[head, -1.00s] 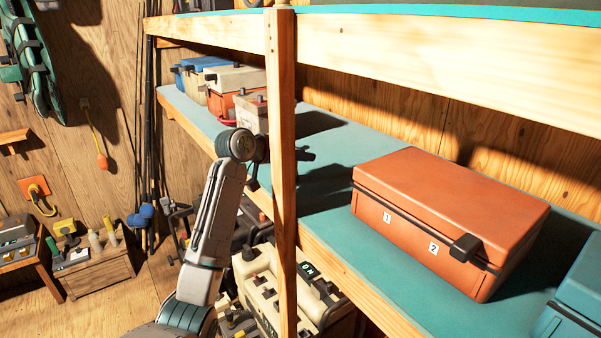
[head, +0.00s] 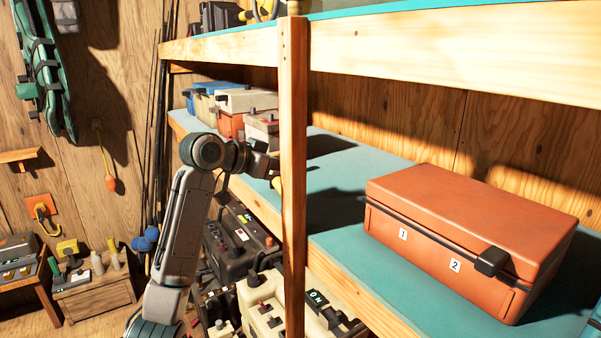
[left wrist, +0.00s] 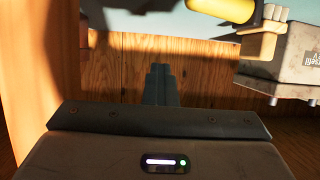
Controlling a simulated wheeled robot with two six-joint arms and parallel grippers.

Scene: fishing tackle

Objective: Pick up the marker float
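I cannot tell for sure which thing is the marker float. An orange float-like bulb (head: 109,185) hangs on a cord on the wooden wall at the left. In the left wrist view a yellow rounded cylinder (left wrist: 218,9) is cut by the top edge. A small yellow piece (head: 277,185) shows beside the post in the head view. My left gripper (head: 268,166) is at the middle shelf's front edge, partly behind the post. My right gripper is not in view.
A wooden post (head: 293,180) stands in front of the shelf. An orange box (head: 470,225) sits on the teal middle shelf (head: 345,240). Several battery-like boxes (head: 245,100) stand farther back. More equipment (head: 285,295) lies below. The shelf between the boxes is clear.

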